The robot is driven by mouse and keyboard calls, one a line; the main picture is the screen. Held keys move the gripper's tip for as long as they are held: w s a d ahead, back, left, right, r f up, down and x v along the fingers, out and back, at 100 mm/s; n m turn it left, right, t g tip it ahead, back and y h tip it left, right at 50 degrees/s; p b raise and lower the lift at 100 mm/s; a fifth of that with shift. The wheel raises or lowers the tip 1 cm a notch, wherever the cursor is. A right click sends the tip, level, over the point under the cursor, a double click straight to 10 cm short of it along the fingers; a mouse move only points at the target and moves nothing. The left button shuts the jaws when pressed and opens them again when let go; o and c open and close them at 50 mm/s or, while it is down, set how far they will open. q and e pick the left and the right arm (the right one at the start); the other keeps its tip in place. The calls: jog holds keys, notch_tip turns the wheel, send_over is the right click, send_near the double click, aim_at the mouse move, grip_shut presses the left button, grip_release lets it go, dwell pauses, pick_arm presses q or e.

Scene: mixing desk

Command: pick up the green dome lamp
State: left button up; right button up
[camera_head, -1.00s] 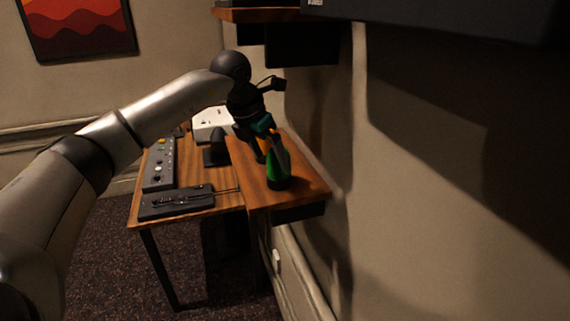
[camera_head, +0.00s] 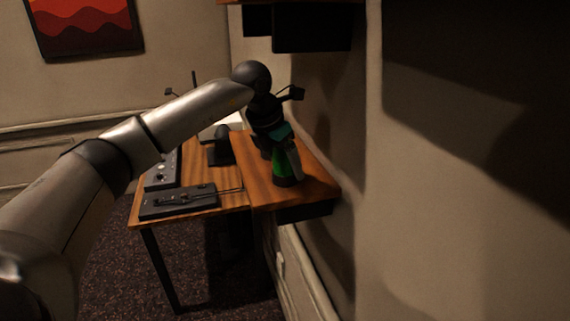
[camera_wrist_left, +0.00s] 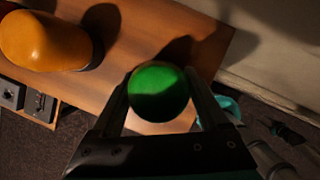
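The green dome lamp (camera_head: 281,171) stands upright near the front of the raised wooden shelf at the desk's right side. My left gripper (camera_head: 286,168) points down over it from above, with a finger beside the lamp. In the left wrist view the round green top of the lamp (camera_wrist_left: 158,92) lies between the two fingers (camera_wrist_left: 160,98). The fingers are spread, one on each side of the dome. Whether they touch it is not clear. The lamp's lower part is hidden in the wrist view. My right gripper is not in view.
The wall (camera_head: 335,150) is close on the shelf's right. A flat black device (camera_head: 178,201) lies on the lower desk (camera_head: 205,180). A dark shelf box (camera_head: 312,28) hangs above.

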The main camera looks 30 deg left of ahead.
pick_arm(q)
jog(key=c, duration=1)
jog(key=shift+c, duration=0.7)
jog(key=shift+r, duration=0.2)
